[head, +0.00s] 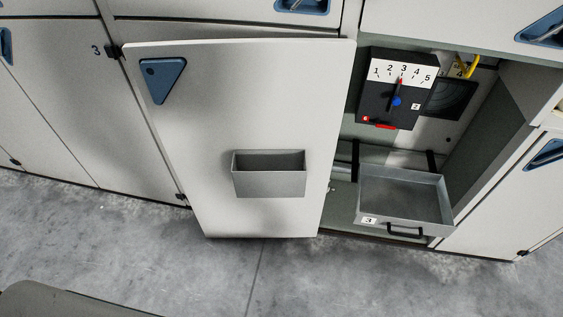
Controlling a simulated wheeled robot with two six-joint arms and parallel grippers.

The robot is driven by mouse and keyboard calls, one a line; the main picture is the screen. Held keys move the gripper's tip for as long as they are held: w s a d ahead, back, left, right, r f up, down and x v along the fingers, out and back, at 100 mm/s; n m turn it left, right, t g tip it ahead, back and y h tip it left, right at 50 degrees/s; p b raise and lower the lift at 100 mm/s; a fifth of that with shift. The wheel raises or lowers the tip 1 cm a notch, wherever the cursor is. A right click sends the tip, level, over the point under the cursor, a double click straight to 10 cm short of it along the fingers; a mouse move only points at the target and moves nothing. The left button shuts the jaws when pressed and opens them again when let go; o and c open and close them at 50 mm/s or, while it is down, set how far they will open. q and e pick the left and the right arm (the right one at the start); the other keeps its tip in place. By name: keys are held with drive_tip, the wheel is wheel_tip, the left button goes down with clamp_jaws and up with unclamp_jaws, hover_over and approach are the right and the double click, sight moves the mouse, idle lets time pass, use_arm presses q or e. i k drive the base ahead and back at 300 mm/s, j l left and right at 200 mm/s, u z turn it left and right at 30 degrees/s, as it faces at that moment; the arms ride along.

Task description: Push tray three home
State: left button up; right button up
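Tray three is a grey metal tray (408,214) at the lower right of the head view. It carries a white label reading 3 (370,220) and a black handle (405,232) on its front. It sticks out of an open cabinet, and its inside looks empty. Two dark rails or brackets (431,161) show behind it. Neither of my grippers is in view, and nothing touches the tray's front.
The cabinet door (240,110) stands open left of the tray, with a blue triangular latch (163,80) and a grey bin (269,181). A black dial box (398,88) numbered 1 to 5 hangs above the tray. Grey floor (330,280) in front is clear.

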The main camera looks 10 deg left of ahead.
sight(391, 198)
drive_tip(key=j+z, duration=0.1)
drive_tip(key=z, duration=0.8)
